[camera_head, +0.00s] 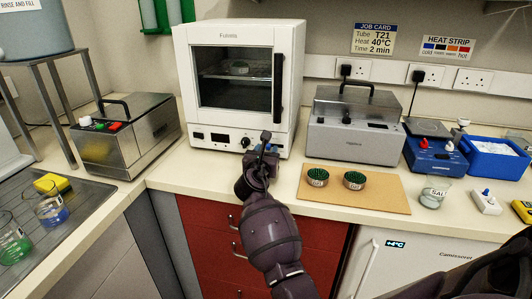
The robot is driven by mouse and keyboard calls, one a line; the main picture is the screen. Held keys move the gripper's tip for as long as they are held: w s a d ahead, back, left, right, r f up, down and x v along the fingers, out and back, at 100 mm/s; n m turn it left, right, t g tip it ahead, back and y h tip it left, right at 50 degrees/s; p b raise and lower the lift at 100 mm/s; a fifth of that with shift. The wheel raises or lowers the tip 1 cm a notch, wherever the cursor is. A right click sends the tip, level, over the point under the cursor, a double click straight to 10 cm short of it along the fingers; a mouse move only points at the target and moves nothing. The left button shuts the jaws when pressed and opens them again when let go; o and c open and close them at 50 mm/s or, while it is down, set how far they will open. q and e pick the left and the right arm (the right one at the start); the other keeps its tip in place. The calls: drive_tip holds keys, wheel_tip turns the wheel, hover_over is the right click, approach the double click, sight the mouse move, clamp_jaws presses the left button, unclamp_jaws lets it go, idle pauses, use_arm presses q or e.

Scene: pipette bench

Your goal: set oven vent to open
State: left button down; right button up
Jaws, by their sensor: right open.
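My left gripper is not in view.
A grey lidded bath (355,145) stands right of the oven, and a steel bath (150,140) stands left. Two green-topped pots (354,180) sit on a brown board (385,200) right of my arm. Red drawers (215,250) are below the bench edge.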

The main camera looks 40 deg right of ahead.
drive_tip(key=shift+w+d, duration=0.15)
drive_tip(key=shift+d, duration=0.1)
drive_tip(key=shift+c, duration=0.4)
clamp_jaws()
